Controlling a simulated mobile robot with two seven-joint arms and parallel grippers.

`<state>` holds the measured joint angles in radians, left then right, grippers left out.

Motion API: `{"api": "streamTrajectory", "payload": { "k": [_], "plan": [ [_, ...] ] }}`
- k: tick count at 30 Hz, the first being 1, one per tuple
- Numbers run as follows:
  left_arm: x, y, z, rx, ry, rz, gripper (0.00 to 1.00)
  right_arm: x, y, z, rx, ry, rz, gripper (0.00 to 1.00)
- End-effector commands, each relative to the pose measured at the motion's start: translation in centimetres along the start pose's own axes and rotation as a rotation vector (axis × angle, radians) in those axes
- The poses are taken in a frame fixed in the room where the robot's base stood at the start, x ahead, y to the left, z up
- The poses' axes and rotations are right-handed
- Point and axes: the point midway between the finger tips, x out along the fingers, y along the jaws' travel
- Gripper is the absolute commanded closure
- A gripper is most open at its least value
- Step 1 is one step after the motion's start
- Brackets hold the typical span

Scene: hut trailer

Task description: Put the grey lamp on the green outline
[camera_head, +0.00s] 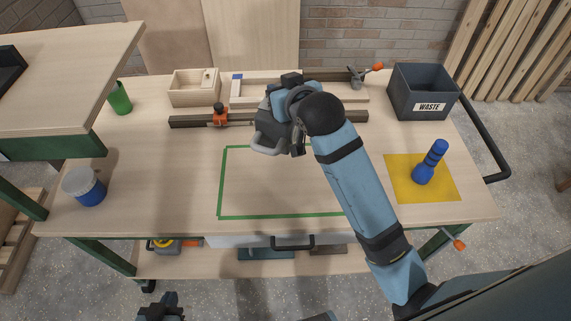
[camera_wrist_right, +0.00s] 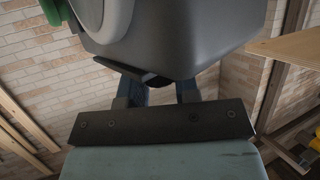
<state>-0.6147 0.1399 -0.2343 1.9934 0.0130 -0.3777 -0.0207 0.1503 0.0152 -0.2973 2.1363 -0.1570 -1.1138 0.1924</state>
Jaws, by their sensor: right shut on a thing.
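The grey lamp (camera_head: 270,132), with a light grey handle, is at my right gripper over the middle of the workbench. In the right wrist view its large grey body (camera_wrist_right: 190,38) fills the top, and my right gripper (camera_wrist_right: 158,88) is shut on it. The arm and wrist hide much of this grip in the head view. The green outline (camera_head: 222,182) is a taped rectangle on the bench top, nearer me than the lamp. My right arm covers its right part. My left gripper (camera_head: 160,306) is low at the bottom edge, away from the bench; its opening is unclear.
Behind the lamp are an orange-and-black clamp bar (camera_head: 190,121) and a wooden box (camera_head: 194,88). A waste bin (camera_head: 424,92) stands back right. A blue bottle-like object (camera_head: 430,163) stands on a yellow mat (camera_head: 402,190). A blue-and-white jar (camera_head: 84,187) is at left.

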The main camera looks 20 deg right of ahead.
Motion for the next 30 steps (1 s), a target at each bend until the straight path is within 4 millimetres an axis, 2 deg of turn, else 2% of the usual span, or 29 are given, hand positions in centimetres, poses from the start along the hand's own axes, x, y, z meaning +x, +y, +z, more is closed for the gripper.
{"api": "streamTrajectory", "payload": {
  "k": [3, 13, 30],
  "plan": [
    [0.1, -0.1, 0.3, 0.001, -0.002, -0.001, 1.00, 1.2, 0.1, 3.2, -0.003, -0.008, 0.001, 1.00],
    [0.3, -0.1, 0.6, 0.001, -0.002, 0.000, 1.00, 4.3, 0.1, 10.8, -0.001, -0.005, 0.001, 1.00],
    [0.5, 0.1, 0.8, 0.000, 0.000, 0.001, 1.00, 6.9, 0.1, 16.9, -0.001, -0.001, 0.001, 1.00]
  ]
}}
